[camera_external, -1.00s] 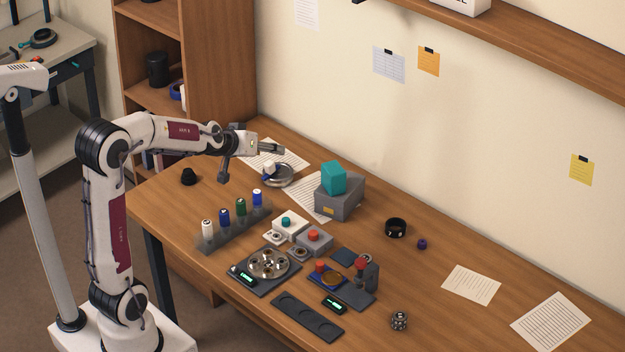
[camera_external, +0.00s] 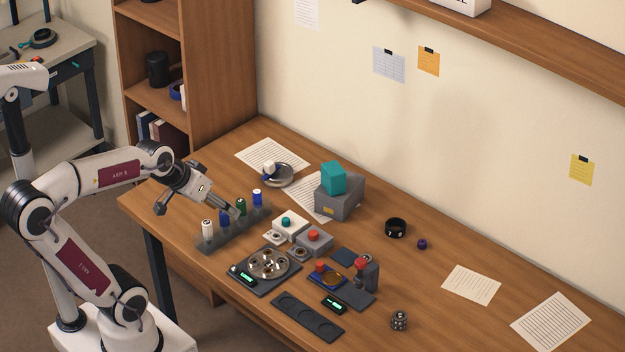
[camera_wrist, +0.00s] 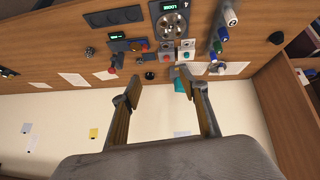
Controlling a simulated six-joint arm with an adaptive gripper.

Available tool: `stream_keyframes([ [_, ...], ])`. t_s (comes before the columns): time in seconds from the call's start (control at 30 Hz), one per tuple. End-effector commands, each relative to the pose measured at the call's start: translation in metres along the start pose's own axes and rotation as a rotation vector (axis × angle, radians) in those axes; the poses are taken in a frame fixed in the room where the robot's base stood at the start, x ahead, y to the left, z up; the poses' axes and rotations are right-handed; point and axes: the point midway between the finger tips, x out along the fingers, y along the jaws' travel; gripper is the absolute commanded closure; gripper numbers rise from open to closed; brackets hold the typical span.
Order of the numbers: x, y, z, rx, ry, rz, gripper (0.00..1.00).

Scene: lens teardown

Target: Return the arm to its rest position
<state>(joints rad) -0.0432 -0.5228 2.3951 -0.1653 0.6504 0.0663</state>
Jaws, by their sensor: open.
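My gripper (camera_external: 227,205) is open and empty in the external view. It hangs in the air at the left end of the bench, angled down to the right, and overlaps the row of small bottles in the picture. In the wrist view my gripper (camera_wrist: 160,90) shows two fingers spread wide with nothing between them.
The bottle rack (camera_external: 212,243) holds several bottles. A round metal plate device (camera_external: 268,264), a teal block (camera_external: 333,177) on a grey box (camera_external: 340,202) and a silver dish (camera_external: 280,182) stand on the wooden bench (camera_external: 440,325). Its front right is mostly clear.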

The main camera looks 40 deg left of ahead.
Motion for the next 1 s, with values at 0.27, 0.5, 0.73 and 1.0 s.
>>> stream_keyframes([
  [0.27, -0.028, -0.009, 0.062, 0.066, -0.084, -0.045, 0.56],
  [0.5, -0.040, -0.018, 0.092, 0.094, -0.127, -0.077, 0.56],
  [0.73, -0.041, -0.019, 0.096, 0.096, -0.134, -0.082, 0.56],
  [1.0, -0.041, -0.019, 0.096, 0.096, -0.134, -0.081, 0.56],
])
